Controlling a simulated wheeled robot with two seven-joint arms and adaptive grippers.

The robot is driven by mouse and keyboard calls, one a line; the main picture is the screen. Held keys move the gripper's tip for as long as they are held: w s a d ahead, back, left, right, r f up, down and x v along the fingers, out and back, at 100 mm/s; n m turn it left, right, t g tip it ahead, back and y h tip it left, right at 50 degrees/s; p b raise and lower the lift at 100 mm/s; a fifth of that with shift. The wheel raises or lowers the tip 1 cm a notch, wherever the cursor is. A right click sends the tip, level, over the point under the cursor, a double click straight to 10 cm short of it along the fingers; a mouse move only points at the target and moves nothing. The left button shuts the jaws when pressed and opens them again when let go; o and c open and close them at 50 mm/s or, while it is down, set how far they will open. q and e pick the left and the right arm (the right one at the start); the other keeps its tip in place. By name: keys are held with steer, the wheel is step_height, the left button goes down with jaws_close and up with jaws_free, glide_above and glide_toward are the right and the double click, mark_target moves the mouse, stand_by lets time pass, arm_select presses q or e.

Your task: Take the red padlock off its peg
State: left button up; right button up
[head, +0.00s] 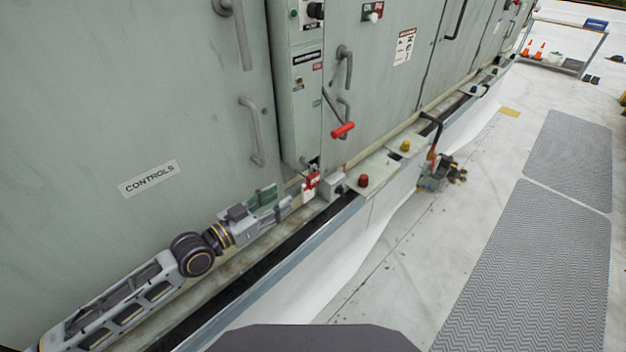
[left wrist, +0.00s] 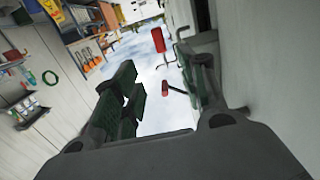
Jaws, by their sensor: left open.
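The red padlock (head: 313,180) hangs low on the grey cabinet front in the head view, just above the ledge, with a small white patch below its red body. Its peg is too small to make out. My left gripper (head: 285,200) is open and empty, a little to the left of the padlock, along the ledge. In the left wrist view its two dark green fingers stand apart, with the gap (left wrist: 158,95) between them. Two red things (left wrist: 158,40) show beyond the fingers there; I cannot tell whether either is the padlock. My right gripper is not in view.
A grey box (head: 333,187) and a red button (head: 363,180) stand on the ledge just right of the padlock. A red-handled lever (head: 343,130) juts out above. A black hook with orange and grey gear (head: 440,172) hangs over the ledge. Grey mats (head: 530,265) lie on the floor.

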mark_target(308, 180)
arm_select(q)
steer(key=x, duration=0.7)
steer(key=shift+p, duration=0.35)
steer(key=shift+w+d, duration=0.55)
steer(key=shift+w+d+f, duration=0.1)
steer(key=shift+w+d, duration=0.3)
steer(key=shift+p+x, duration=0.4)
steer(key=shift+x, duration=0.7)
steer(key=shift+w+d+f, duration=0.15)
steer(key=shift+w+d, duration=0.25)
steer(key=shift+w, duration=0.15)
steer(key=shift+w+d, duration=0.2)
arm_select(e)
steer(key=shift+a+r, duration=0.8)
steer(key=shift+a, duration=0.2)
